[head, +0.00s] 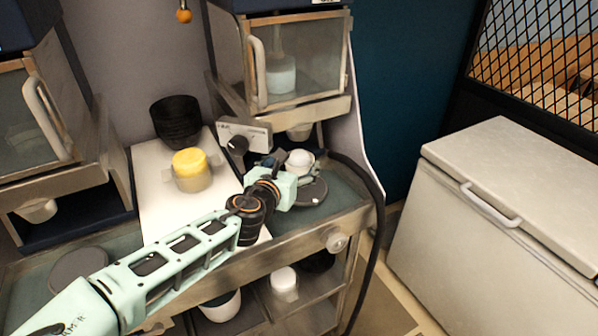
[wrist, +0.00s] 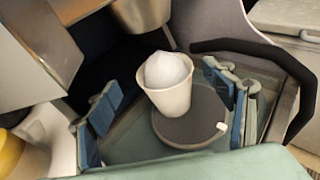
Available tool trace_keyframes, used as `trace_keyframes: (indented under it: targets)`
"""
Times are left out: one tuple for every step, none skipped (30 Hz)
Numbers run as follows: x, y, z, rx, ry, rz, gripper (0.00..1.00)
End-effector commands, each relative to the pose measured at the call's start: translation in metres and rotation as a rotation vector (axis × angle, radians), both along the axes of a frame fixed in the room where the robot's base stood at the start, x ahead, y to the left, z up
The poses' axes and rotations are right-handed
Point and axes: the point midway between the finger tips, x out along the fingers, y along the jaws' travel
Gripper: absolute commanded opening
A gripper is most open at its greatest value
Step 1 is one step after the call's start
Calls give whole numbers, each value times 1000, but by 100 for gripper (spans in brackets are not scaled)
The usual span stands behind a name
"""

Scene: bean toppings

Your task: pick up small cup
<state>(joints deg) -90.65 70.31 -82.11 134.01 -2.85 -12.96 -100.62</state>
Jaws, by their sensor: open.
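The small white cup (wrist: 170,98) stands on a round dark disc (wrist: 190,128) in the wrist view, with a rounded white mass filling its top. In the head view the cup (head: 299,161) shows just beyond my gripper (head: 296,180), on the right part of the counter. In the wrist view my gripper (wrist: 165,105) is open, with one blue-padded finger left of the cup and the other right of it. The cup appears between the fingers with gaps on both sides. The cup's lower side is partly hidden in the head view.
A yellow-topped container (head: 190,168) and a black cup stack (head: 177,122) stand on a white board (head: 150,200) to the left. A glass-fronted dispenser (head: 297,70) overhangs the cup. A black hose (head: 376,215) runs at the right. A white chest (head: 510,200) stands further right.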

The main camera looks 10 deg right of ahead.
Motion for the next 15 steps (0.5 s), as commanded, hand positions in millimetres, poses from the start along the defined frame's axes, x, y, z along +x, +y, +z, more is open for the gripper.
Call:
trace_keyframes:
  targets:
    - [4, -4, -1, -1, 0, -3, 75]
    - [6, -7, -3, -1, 2, -4, 75]
    - [10, -10, -4, -1, 2, -4, 75]
    - [13, -12, -5, 0, 1, -4, 75]
    - [15, -15, -7, 0, 1, -5, 75]
    - [19, -18, -9, -1, 2, -5, 75]
    - [22, -19, -10, -1, 2, -3, 75]
    - [25, -20, -11, 0, 1, -3, 75]
    - [29, -22, -12, -1, 0, -3, 75]
    - [31, -23, -13, 0, 0, -3, 75]
    - [33, -24, -14, 1, 1, -3, 75]
    - [34, -24, -14, 0, 1, -2, 75]
    - [36, -25, -15, 0, 1, -2, 75]
    - [36, -25, -16, 0, 1, -2, 75]
    - [37, -25, -16, -1, 2, -2, 75]
